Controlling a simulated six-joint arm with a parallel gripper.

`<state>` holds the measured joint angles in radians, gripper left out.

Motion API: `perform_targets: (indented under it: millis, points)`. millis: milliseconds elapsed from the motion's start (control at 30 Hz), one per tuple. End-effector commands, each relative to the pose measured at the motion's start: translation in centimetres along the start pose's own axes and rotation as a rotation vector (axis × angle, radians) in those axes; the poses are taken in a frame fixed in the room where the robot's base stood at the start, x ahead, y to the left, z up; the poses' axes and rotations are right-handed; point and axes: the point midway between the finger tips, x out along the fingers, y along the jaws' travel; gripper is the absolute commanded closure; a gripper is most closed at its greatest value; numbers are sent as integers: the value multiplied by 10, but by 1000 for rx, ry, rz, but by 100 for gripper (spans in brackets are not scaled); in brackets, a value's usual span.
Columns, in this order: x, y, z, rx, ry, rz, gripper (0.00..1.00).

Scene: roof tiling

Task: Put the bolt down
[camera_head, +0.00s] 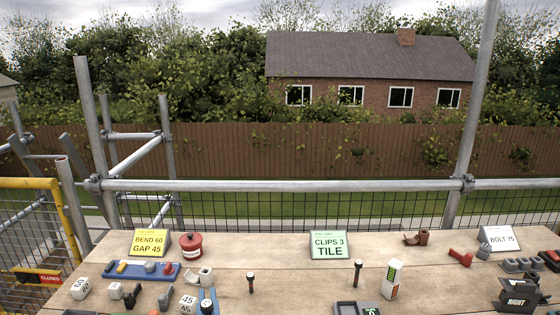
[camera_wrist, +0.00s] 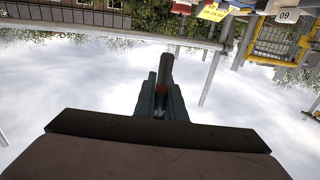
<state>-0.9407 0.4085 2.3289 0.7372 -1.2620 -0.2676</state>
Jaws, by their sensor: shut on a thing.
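My gripper (camera_wrist: 161,92) shows in the wrist view, with its two dark fingers close together. It is shut on the bolt (camera_wrist: 166,68), a dark grey shaft with a red part low between the fingers. The bolt points away from the wrist, and part of it is hidden by the fingers. The wrist view is upside down, with sky behind the gripper and the table's items at the top edge. My gripper does not show in the head view.
The wooden table (camera_head: 300,262) holds a white BOLT 75 sign (camera_head: 499,239), a green CLIPS 3 TILE sign (camera_head: 328,244) and a yellow BEND 60 sign (camera_head: 150,242). Two black-topped pins (camera_head: 250,282) (camera_head: 357,273) stand mid-table. A white box (camera_head: 392,279) stands right of them. Bare wood lies between.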

Motion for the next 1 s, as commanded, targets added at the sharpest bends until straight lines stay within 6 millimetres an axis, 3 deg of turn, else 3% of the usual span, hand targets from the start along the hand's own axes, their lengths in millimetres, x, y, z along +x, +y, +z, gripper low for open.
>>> perform_targets:
  millis: [200, 367, 567, 700, 800, 1000]
  points:
    - [-10, -1, 31, -4, -9, -190, 100]
    - [-20, 26, 65, -1, -15, -271, 100]
    - [-28, 90, 101, 2, -11, -220, 100]
    - [-34, 158, 118, 2, -7, -80, 100]
    - [-37, 202, 124, 2, -2, 18, 100]
    - [-47, 264, 129, 1, 1, 160, 100]
